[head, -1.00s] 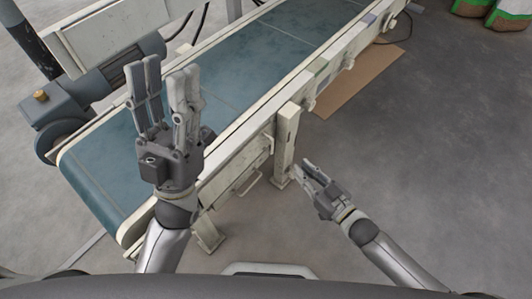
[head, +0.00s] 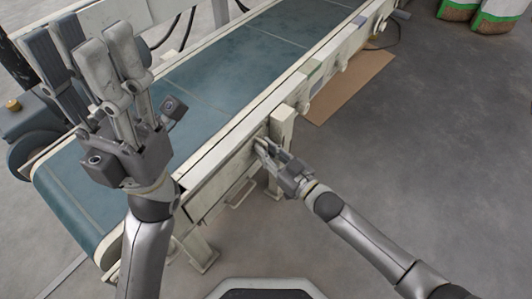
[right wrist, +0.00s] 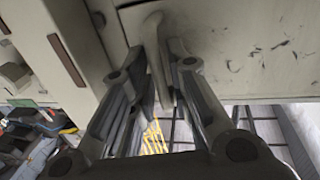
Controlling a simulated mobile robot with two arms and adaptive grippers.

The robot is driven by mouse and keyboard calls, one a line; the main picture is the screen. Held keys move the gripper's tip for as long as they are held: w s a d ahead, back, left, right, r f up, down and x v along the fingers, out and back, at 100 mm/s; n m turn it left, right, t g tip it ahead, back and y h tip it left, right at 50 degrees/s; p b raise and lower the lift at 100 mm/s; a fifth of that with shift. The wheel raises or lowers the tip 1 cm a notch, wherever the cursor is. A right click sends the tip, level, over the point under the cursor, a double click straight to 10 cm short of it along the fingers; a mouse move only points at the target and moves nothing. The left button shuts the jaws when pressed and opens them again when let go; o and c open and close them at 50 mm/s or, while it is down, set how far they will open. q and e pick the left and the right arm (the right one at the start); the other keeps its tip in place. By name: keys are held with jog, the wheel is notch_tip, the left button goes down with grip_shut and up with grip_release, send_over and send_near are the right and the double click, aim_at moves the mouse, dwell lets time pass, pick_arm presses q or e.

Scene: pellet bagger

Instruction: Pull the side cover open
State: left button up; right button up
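The side cover (head: 229,197) is a cream panel on the near side of the conveyor frame, and it appears closed. My right gripper (head: 262,146) is at the cream side of the frame, beside a leg. In the right wrist view, an upright cream handle (right wrist: 155,40) on a cream panel (right wrist: 235,55) stands between the fingertips of my right gripper (right wrist: 155,60). The fingers are close on both sides of it; whether they clamp it is unclear. My left gripper (head: 82,65) is raised over the near end of the conveyor, open and empty.
The blue conveyor belt (head: 215,80) runs from lower left to upper right. Bags (head: 497,20) stand at the top right. The grey floor at right is clear.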

jog(key=shift+w+a, duration=0.1)
grip_shut()
dwell(0.3)
